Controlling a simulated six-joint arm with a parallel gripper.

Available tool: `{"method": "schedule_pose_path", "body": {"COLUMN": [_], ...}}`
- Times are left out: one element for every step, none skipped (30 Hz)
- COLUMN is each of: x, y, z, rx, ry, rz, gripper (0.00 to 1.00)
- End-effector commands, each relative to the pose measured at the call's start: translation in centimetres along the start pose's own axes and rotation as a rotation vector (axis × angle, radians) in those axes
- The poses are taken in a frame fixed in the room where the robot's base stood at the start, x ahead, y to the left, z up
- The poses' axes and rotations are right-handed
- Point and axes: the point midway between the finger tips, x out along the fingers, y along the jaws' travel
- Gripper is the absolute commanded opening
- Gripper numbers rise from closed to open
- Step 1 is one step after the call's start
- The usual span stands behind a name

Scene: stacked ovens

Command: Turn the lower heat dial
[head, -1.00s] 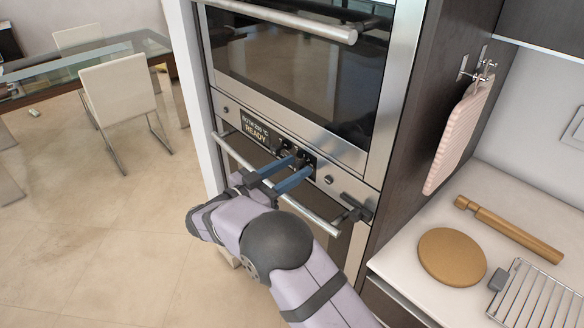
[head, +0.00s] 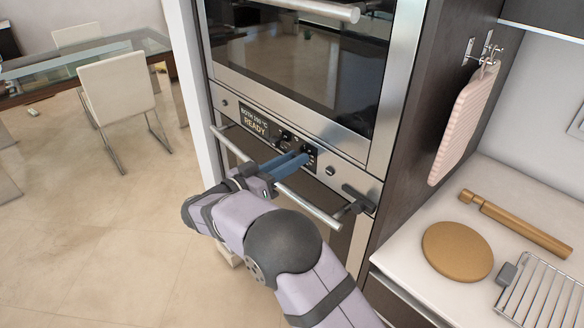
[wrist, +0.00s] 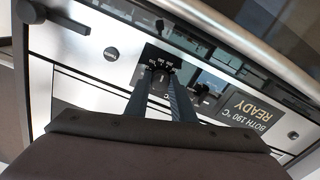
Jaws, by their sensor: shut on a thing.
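The oven control panel has two dark heat dials side by side below the upper oven. My gripper (head: 302,159), with blue fingers, is shut on the right-hand dial (head: 311,154) in the head view. In the wrist view, which is upside down, this dial (wrist: 160,79) sits between the two fingers. Its pointer is mostly hidden by them. The other dial (head: 285,137) stands free to its left. The panel display (head: 254,121) reads "BOTH 190 °C READY" and also shows in the wrist view (wrist: 252,112).
A horizontal oven handle (head: 318,213) runs just below the panel, under my fingers. The upper oven's handle (head: 318,10) is above. To the right, a counter (head: 425,206) bears a round board (head: 457,251), a rolling pin (head: 515,225) and a wire rack (head: 545,293).

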Motion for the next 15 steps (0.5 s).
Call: {"method": "schedule_pose_path", "body": {"x": [0.0,0.0,0.0,0.0,0.0,0.0,0.0,0.0,0.0,0.0,0.0,0.0,0.0,0.0,0.0], "y": [-0.13,-0.14,-0.15,-0.14,-0.14,-0.13,-0.14,-0.14,-0.14,-0.14,-0.14,-0.14,-0.13,-0.13,-0.13], "z": [0.44,0.45,0.45,0.42,0.39,0.36,0.36,0.35,0.33,0.31,0.29,0.25,0.23,0.21,0.18], "rx": [-0.037,-0.065,-0.103,-0.132,-0.16,-0.197,-0.226,-0.256,-0.294,-0.323,-0.351,-0.389,-0.417,-0.446,-0.485], "ry": [0.0,0.0,0.0,0.0,0.0,0.0,0.001,0.001,0.001,0.001,0.001,0.001,0.001,0.001,0.001], "rz": [0.001,0.001,0.001,0.001,0.001,0.001,0.001,0.001,0.001,0.001,0.001,0.001,0.001,0.001,0.001], "gripper": [0.0,0.0,0.0,0.0,0.0,0.0,0.0,0.0,0.0,0.0,0.0,0.0,0.0,0.0,0.0]}}
